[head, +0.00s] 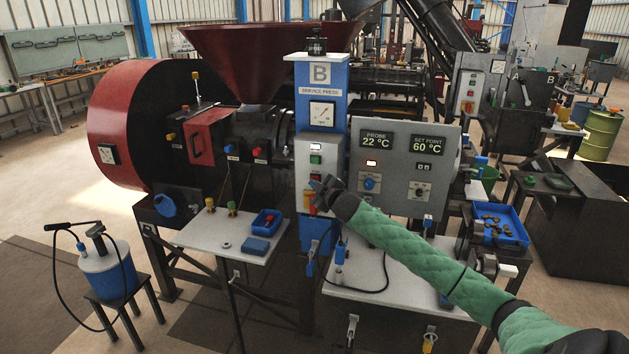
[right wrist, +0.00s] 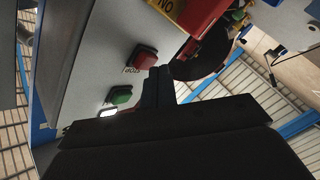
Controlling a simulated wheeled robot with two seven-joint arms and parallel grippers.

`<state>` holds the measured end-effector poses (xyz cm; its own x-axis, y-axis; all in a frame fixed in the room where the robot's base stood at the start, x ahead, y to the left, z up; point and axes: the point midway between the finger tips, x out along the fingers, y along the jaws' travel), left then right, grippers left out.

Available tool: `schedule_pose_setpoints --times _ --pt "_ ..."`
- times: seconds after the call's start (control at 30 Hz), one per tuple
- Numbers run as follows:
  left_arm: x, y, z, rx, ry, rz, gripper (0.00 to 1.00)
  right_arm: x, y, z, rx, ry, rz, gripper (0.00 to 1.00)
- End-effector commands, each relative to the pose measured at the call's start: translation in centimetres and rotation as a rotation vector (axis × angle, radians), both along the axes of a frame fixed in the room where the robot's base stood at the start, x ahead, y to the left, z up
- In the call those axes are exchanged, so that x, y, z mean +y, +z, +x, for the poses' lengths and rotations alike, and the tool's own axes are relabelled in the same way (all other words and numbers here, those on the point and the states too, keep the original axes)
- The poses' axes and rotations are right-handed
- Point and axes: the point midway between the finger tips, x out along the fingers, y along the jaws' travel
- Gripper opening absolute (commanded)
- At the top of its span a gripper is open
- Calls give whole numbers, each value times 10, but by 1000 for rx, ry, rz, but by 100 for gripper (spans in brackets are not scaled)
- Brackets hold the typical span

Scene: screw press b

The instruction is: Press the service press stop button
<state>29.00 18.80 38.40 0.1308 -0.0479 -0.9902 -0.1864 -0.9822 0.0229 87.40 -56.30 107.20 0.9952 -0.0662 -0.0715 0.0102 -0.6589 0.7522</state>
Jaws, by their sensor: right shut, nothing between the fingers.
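The service press (head: 321,92), a blue column marked B, stands in the middle of the head view with a grey control box (head: 306,150) on its front. In the right wrist view the red square stop button (right wrist: 145,57), labelled STOP, sits beside a green button (right wrist: 120,96) and a lit white lamp (right wrist: 108,113). My right gripper (head: 318,184) is shut and empty in front of the control box; it also shows in the right wrist view (right wrist: 159,72). Its fingertips appear close beside the stop button; I cannot tell whether they touch. My left gripper is not in view.
A red-and-yellow switch (head: 308,200) is just below my right gripper. A grey panel (head: 408,165) with temperature displays stands to the right. A white table (head: 205,232) with a blue tray (head: 267,221) is at lower left. A red hopper (head: 265,55) rises behind.

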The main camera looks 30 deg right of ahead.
Motion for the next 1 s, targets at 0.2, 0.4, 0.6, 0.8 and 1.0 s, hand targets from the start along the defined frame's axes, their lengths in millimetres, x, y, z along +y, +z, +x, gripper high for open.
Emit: schedule_pose_setpoints --times 0.2,0.4,0.6,0.8,1.0 --pt "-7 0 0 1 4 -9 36 0 0 0 0 0 0 0" --pt "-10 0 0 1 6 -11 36 -1 0 1 0 0 0 0" --pt "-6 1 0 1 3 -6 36 -2 0 2 0 0 0 0" --pt "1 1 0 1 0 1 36 -4 0 3 0 0 0 0" --pt "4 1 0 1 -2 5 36 -5 0 5 1 -1 -1 0"
